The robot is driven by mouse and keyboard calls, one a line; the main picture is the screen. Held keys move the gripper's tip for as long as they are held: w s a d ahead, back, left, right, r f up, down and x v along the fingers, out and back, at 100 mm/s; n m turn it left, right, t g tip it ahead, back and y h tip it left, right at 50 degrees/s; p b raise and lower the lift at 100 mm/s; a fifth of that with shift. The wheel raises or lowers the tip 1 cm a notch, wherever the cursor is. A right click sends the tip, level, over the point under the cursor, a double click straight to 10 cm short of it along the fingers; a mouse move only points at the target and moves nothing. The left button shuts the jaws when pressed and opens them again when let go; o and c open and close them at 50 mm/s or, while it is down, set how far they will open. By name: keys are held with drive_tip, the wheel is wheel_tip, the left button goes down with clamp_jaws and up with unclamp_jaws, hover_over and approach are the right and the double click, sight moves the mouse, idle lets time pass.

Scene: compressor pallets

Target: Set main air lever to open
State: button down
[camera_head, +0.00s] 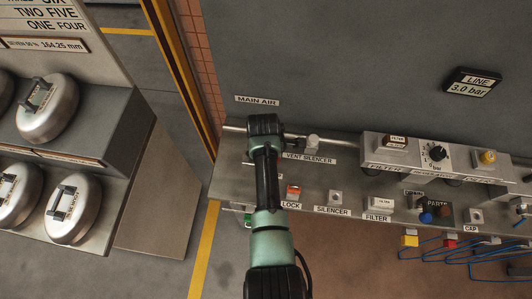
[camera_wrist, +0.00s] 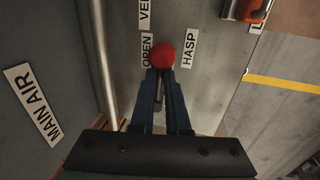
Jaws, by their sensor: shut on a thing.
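The main air lever shows in the wrist view as a red ball knob (camera_wrist: 163,55) beside the OPEN label (camera_wrist: 147,50), with the HASP label (camera_wrist: 190,48) on its other side. My gripper (camera_wrist: 163,76) is shut on the lever just below the knob, one finger on each side. The lever's shaft is mostly hidden between the fingers. In the head view my arm covers the lever and the gripper. The MAIN AIR sign (camera_head: 257,99) is on the wall above; it also shows at the left of the wrist view (camera_wrist: 33,103).
A metal pipe (camera_wrist: 103,65) runs close beside my gripper. The shelf (camera_head: 335,180) holds a red lock (camera_head: 293,192), a silencer (camera_head: 335,197) and a filter box (camera_head: 382,202). The filter and regulator panel (camera_head: 410,150) stands to the right. Round canisters (camera_head: 48,108) sit on a rack at left.

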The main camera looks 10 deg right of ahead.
drive_tip(key=shift+s+d+f, duration=0.25)
drive_tip(key=shift+s, duration=0.05)
drive_tip(key=c, duration=1)
unclamp_jaws()
drive_tip(key=shift+o, duration=0.4)
drive_tip(key=shift+w+r, duration=0.1)
drive_tip(key=shift+w+r, duration=0.1)
drive_tip(key=shift+a+r, duration=0.15)
drive_tip(key=shift+r, duration=0.4)
wheel_tip(320, 180, up, 12)
drive_tip(key=s, duration=0.2)
drive_tip(key=shift+s+a+f, duration=0.25)
